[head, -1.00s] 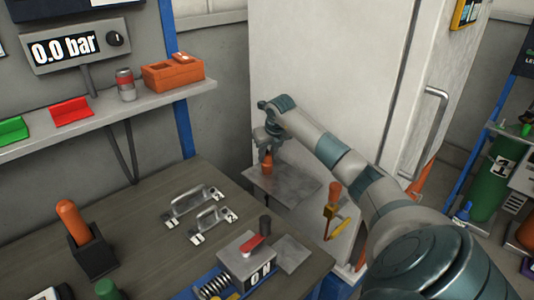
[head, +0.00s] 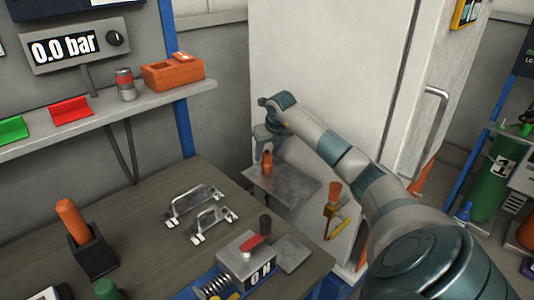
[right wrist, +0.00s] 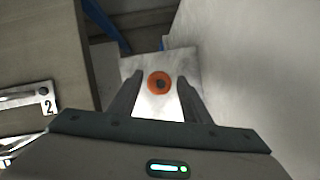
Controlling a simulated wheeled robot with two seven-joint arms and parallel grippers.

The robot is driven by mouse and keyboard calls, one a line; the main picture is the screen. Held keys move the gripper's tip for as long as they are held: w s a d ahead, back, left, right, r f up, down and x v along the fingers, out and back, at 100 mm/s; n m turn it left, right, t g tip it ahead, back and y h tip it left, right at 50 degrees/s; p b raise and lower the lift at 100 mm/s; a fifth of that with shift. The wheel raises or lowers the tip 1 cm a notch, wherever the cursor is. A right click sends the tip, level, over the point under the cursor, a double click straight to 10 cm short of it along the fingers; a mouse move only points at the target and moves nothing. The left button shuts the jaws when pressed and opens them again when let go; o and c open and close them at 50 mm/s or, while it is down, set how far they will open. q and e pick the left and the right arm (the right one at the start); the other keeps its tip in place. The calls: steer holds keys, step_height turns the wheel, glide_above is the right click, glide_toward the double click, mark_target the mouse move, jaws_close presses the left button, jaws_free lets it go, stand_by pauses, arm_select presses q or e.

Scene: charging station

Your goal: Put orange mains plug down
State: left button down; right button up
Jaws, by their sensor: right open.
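The orange mains plug (head: 267,162) stands upright on a grey metal plate (head: 290,188) beside the workbench. My right gripper (head: 267,150) is open just above and around the plug. In the right wrist view its fingers (right wrist: 158,88) are spread, with a gap on both sides of the plug. My left gripper is not in view.
The workbench (head: 150,225) holds two metal handles (head: 205,210), an orange-handled tool in a black holder (head: 88,245) and a switch box (head: 247,265). A white cabinet (head: 330,70) stands close behind the plate. A yellow and orange tool (head: 332,205) hangs right of the plate.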

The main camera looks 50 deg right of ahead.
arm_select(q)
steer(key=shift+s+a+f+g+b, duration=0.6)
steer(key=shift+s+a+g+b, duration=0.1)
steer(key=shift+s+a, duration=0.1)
arm_select(e)
steer(key=v, duration=1.1)
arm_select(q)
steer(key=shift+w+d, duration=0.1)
